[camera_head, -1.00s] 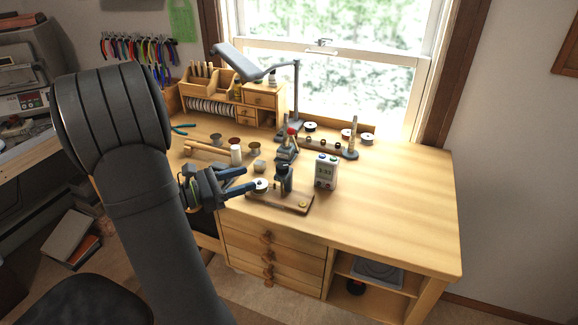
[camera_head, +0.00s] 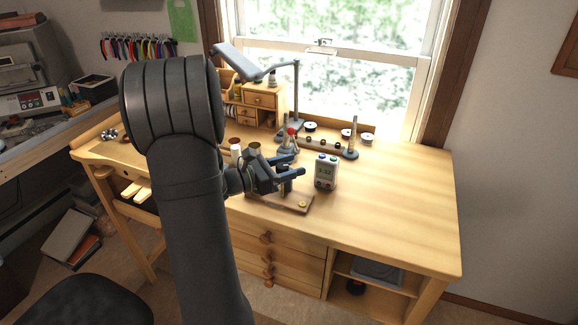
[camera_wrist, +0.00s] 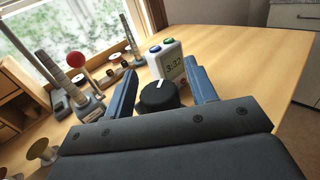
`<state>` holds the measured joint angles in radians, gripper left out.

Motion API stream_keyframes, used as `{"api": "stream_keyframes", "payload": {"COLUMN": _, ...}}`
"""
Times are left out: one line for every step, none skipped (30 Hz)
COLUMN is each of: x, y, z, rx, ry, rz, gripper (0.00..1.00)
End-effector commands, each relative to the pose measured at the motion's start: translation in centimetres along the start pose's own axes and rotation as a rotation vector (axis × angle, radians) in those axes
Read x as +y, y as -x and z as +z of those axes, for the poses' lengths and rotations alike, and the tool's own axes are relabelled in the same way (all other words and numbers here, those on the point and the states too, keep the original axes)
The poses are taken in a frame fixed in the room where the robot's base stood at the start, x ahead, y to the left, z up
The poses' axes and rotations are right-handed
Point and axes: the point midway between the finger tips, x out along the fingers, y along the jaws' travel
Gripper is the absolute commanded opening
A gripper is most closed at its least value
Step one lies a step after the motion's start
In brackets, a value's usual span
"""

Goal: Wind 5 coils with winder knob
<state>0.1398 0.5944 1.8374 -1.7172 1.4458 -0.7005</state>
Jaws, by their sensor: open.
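The winder has a dark wooden base board (camera_head: 286,204) near the bench's front edge, with a small gold disc at its right end. Its black round knob with a white mark (camera_wrist: 158,95) shows in the wrist view, between my two blue fingers. My gripper (camera_head: 297,165) is open over the winder, with a finger on either side of the knob; the wrist view shows the fingers (camera_wrist: 162,90) too. I cannot tell whether either finger touches the knob. In the head view, my gripper hides most of the winder's upper part.
A white digital counter or timer (camera_head: 326,172) stands just right of the winder and looks close to a finger. Behind are a red-ball stand (camera_head: 292,131), a rack of small coils (camera_head: 325,147) and a lamp (camera_head: 297,90). The bench's right side (camera_head: 400,210) is clear.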

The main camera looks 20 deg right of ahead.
Motion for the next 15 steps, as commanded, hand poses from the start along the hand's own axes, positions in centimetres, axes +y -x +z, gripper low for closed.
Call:
{"api": "stream_keyframes", "payload": {"x": 0.01, "y": -0.01, "z": 0.0, "rx": 0.0, "ry": 0.0, "rz": 0.0, "gripper": 0.52}}
{"api": "stream_keyframes", "payload": {"x": 0.01, "y": 0.0, "z": 0.0, "rx": 0.0, "ry": 0.0, "rz": 0.0, "gripper": 0.52}}
{"api": "stream_keyframes", "payload": {"x": 0.01, "y": 0.0, "z": 0.0, "rx": 0.0, "ry": 0.0, "rz": 0.0, "gripper": 0.52}}
{"api": "stream_keyframes", "payload": {"x": 0.01, "y": 0.01, "z": 0.01, "rx": 0.0, "ry": 0.0, "rz": 0.0, "gripper": 0.52}}
{"api": "stream_keyframes", "payload": {"x": 0.01, "y": 0.01, "z": 0.01, "rx": 0.0, "ry": 0.0, "rz": 0.0, "gripper": 0.52}}
{"api": "stream_keyframes", "payload": {"x": 0.0, "y": 0.01, "z": 0.01, "rx": 0.0, "ry": 0.0, "rz": 0.0, "gripper": 0.44}}
{"api": "stream_keyframes", "payload": {"x": 0.0, "y": 0.01, "z": 0.01, "rx": 0.0, "ry": 0.0, "rz": 0.0, "gripper": 0.38}}
{"api": "stream_keyframes", "payload": {"x": 0.0, "y": 0.02, "z": 0.01, "rx": 0.0, "ry": 0.0, "rz": 0.0, "gripper": 0.32}}
{"api": "stream_keyframes", "payload": {"x": 0.0, "y": 0.02, "z": 0.01, "rx": 0.0, "ry": 0.0, "rz": 0.0, "gripper": 0.24}}
{"api": "stream_keyframes", "payload": {"x": 0.0, "y": 0.02, "z": 0.01, "rx": 0.0, "ry": 0.0, "rz": 0.0, "gripper": 0.18}}
{"api": "stream_keyframes", "payload": {"x": 0.0, "y": 0.02, "z": 0.01, "rx": 0.0, "ry": 0.0, "rz": 0.0, "gripper": 0.12}}
{"api": "stream_keyframes", "payload": {"x": 0.0, "y": 0.02, "z": 0.01, "rx": 0.0, "ry": 0.0, "rz": 0.0, "gripper": 0.07}}
{"api": "stream_keyframes", "payload": {"x": 0.0, "y": 0.02, "z": 0.01, "rx": 0.0, "ry": 0.0, "rz": 0.0, "gripper": 0.07}}
{"api": "stream_keyframes", "payload": {"x": -0.01, "y": 0.03, "z": 0.01, "rx": 0.0, "ry": 0.0, "rz": -0.001, "gripper": 0.07}}
{"api": "stream_keyframes", "payload": {"x": -0.01, "y": 0.03, "z": 0.01, "rx": 0.0, "ry": 0.0, "rz": -0.002, "gripper": 0.07}}
